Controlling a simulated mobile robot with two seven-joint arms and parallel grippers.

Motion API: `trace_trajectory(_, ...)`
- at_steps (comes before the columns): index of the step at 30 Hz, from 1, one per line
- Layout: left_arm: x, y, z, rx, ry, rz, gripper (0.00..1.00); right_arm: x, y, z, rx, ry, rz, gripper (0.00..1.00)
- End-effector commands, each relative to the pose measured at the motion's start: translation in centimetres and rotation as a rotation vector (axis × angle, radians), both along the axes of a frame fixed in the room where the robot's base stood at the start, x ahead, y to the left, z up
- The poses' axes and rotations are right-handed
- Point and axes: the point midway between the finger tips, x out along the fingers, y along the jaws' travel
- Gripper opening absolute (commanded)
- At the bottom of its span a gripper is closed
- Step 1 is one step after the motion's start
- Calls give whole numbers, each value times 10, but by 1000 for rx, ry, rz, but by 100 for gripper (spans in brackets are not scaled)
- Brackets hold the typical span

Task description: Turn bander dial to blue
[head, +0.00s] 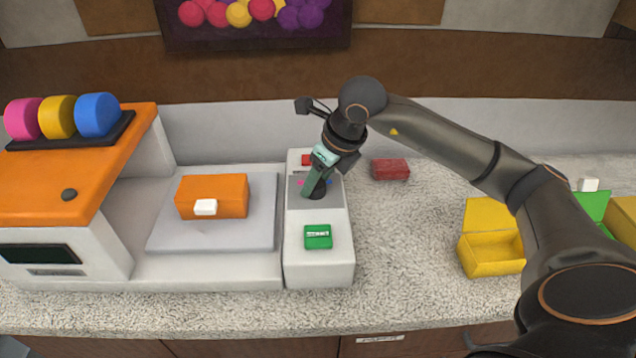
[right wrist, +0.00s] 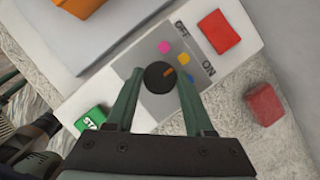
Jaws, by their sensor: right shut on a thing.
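The bander's black dial (right wrist: 159,76) sits on a grey panel (right wrist: 160,105) with pink, yellow and blue marks. In the head view, the right gripper (head: 315,188) reaches down onto the panel and partly hides the dial. My left gripper is not in view.
A green start button (head: 318,236) and a red switch (right wrist: 219,35) flank the panel. An orange box (head: 222,194) lies on the grey plate left. A red block (head: 390,169) and an open yellow box (head: 492,262) stand right. Speckled counter between them is clear.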

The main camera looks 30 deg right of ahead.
Motion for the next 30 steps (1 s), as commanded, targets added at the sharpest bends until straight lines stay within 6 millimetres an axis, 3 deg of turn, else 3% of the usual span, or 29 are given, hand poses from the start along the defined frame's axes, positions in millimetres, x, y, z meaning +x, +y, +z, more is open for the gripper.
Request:
trace_trajectory(18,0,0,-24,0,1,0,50,1,4,0,2,-3,-568,0)
trace_trajectory(30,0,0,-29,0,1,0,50,1,5,0,1,0,-795,0)
